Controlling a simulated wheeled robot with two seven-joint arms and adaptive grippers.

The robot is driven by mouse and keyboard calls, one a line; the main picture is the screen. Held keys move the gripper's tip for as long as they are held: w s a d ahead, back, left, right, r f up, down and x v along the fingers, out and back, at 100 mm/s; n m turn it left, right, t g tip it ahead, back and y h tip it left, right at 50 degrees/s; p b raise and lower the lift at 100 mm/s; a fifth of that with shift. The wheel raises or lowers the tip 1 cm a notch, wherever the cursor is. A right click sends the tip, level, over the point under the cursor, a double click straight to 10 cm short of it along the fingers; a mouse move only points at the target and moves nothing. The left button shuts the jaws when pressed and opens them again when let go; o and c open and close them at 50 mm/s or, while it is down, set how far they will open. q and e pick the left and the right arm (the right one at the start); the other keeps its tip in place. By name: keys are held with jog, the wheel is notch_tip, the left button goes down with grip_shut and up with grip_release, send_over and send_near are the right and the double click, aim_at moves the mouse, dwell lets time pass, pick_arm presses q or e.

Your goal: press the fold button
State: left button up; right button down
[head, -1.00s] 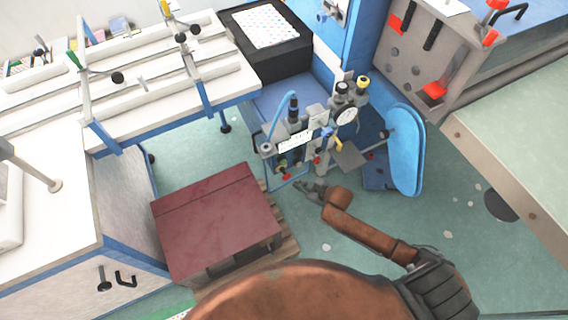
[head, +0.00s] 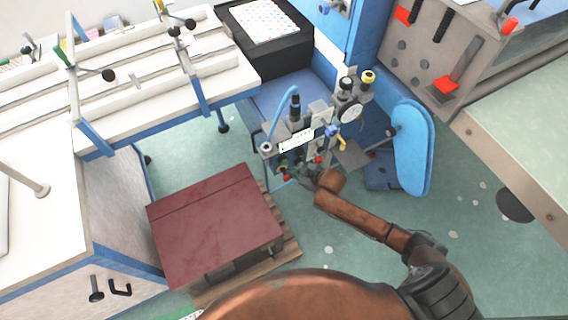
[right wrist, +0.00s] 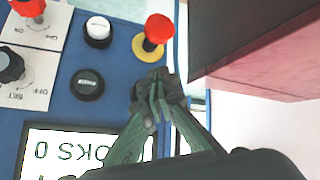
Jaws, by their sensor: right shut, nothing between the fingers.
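In the right wrist view a blue control panel (right wrist: 60,108) carries a white button (right wrist: 97,31), a black button (right wrist: 88,84) and a red mushroom knob on a yellow base (right wrist: 153,36). I cannot read which one is the fold button. My right gripper (right wrist: 160,84) is shut and empty. Its tips appear over the panel's right edge, below the red mushroom knob and right of the black button; contact cannot be told. In the head view the right gripper (head: 304,181) is at the front of the blue machine (head: 296,112), small and partly hidden. My left gripper is out of view.
The panel also has a red switch (right wrist: 28,8), a black knob (right wrist: 10,66) and a lit display (right wrist: 80,152). A dark red block (head: 215,225) on a wooden pallet stands left of my right arm. A blue padded part (head: 412,148) stands to the right.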

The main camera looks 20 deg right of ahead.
aim_at(284, 161)
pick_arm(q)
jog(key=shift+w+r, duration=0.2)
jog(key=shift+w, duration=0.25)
pick_arm(e)
jog(key=shift+w+a, duration=0.1)
jog(key=shift+w, duration=0.6)
dwell(0.5)
jog(key=shift+w+r, duration=0.1)
jog(key=shift+w, duration=0.2)
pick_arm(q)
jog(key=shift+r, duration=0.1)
pick_arm(e)
jog(key=shift+w, duration=0.1)
